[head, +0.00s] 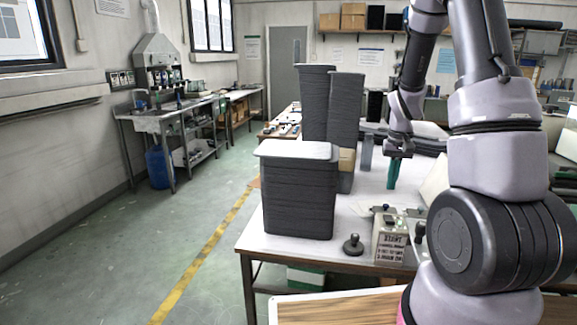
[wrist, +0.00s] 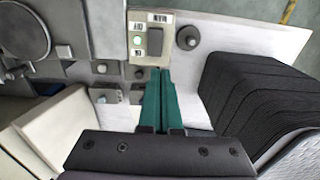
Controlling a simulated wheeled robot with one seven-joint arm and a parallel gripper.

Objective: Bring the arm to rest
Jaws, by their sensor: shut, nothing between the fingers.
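My gripper (head: 392,186) hangs from my arm above the white table in the head view, its green fingers pointing down. The fingers are shut with nothing between them. In the wrist view my gripper (wrist: 160,72) also shows its two green fingers pressed together. Their tips appear near the lower edge of a pale box (wrist: 138,48) with a green button and a dark switch. The gap between the tips and what lies under them is hard to judge.
A dark panel stack with a pale top (head: 300,195) stands at the table's left front; two taller dark stacks (head: 345,120) (head: 315,105) rise behind it. A labelled box (head: 390,246) and a black knob (head: 353,245) sit at the front edge. The green floor at left is clear.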

